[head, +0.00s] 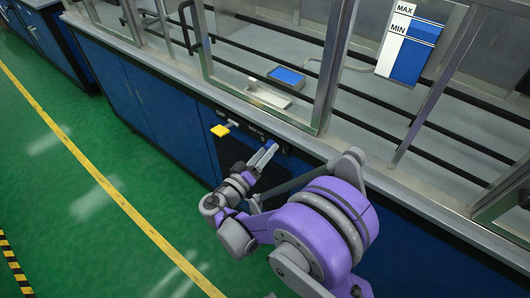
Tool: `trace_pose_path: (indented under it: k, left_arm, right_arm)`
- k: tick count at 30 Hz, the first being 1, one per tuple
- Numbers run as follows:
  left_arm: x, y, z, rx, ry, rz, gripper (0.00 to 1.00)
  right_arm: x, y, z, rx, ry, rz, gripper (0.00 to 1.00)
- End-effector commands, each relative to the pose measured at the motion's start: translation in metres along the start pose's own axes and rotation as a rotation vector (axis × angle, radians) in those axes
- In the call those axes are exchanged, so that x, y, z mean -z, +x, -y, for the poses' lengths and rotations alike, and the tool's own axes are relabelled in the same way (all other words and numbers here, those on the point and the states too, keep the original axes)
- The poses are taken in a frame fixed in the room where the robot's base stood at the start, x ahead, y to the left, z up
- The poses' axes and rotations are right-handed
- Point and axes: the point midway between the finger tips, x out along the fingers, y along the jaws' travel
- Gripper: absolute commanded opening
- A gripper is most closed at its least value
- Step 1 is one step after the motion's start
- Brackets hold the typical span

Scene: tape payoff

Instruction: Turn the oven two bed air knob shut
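A dark control panel (236,124) is set in the blue front under the steel counter. A yellow knob or handle (222,130) sticks out at the panel's left part. White lettering beside it is too small to read surely. My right gripper (266,153) is at the panel's right part, to the right of and a little below the yellow knob. Its grey fingers point up and right at the panel, with something blue at their tips. I cannot tell whether this blue is a knob or part of the fingers, nor whether they touch the panel. My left gripper is not in view.
Above the counter stands a glazed steel enclosure with a black handle (189,27). Inside are a small blue-topped box (287,77), a white tray (268,95) and a MAX/MIN level sign (409,45). The green floor (75,185) with a yellow line is clear at left.

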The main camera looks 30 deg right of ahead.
Motion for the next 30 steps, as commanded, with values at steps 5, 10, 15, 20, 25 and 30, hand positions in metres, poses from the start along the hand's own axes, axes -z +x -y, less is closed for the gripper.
trace_pose_path:
  k: [5, 10, 15, 20, 25, 30]
  left_arm:
    - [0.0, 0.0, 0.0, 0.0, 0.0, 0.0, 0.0]
    - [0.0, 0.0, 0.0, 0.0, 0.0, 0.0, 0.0]
    - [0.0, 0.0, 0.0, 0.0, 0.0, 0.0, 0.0]
    - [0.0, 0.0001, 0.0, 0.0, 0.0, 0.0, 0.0]
    - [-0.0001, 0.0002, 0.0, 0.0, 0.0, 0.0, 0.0]
    - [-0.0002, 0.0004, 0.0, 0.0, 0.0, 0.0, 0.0]
  right_arm:
    - [0.0, -0.0002, 0.0, 0.0, 0.0, 0.0, 0.26]
    - [-0.0001, -0.0003, 0.0, 0.0, 0.0, 0.0, 0.0]
    - [-0.0001, -0.0003, 0.0001, 0.0, -0.002, 0.0, 0.0]
    - [-0.0001, -0.0004, 0.0001, 0.002, -0.023, 0.001, 0.0]
    - [0.0, -0.0004, 0.0, 0.006, -0.093, 0.005, 0.0]
    - [0.0001, -0.0005, -0.0001, 0.013, -0.216, 0.012, 0.0]
